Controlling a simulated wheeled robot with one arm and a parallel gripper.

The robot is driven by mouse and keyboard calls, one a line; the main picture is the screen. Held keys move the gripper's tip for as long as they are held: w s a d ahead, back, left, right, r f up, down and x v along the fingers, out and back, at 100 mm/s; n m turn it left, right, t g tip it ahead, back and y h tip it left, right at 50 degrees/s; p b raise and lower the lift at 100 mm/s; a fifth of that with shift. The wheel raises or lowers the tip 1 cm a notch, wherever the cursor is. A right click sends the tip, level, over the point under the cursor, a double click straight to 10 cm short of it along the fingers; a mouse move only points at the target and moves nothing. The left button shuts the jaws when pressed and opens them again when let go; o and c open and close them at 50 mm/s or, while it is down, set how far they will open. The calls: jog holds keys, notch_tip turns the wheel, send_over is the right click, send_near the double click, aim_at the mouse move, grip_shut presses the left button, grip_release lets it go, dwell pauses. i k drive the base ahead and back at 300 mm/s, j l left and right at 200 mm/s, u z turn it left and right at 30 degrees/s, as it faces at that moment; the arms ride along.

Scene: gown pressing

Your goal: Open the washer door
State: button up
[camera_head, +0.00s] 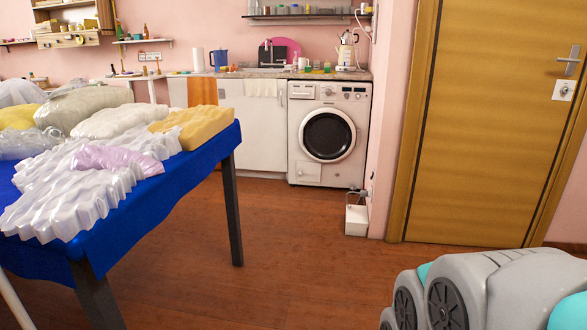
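The washer (306,170) is a white front-loader under the counter at the back, just left of the wall corner. Its round washer door (328,135) has dark glass in a pale ring and appears shut. A row of knobs runs along its top. The washer stands well ahead of me across the floor. My gripper is not in view. A grey and teal body part with dark round discs fills the lower right corner; it looks like part of me.
A small white box (356,220) stands on the floor right of the washer. A yellow-brown wooden door (490,120) is at the right. The brown floor between (290,260) is clear.

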aim_at(325, 135)
jog(key=i+z, duration=0.2)
jog(key=i, duration=1.85)
jog(key=i+u, duration=0.15)
jog(key=i, duration=0.4)
jog(key=i+l+u, duration=0.15)
jog(key=i, duration=0.35)
jog(key=i+l+u, duration=0.1)
jog(key=i+l, duration=0.15)
jog(key=i, duration=0.3)
jog(key=i+l+u, duration=0.15)
jog(key=i, duration=0.35)
jog(key=l, duration=0.1)
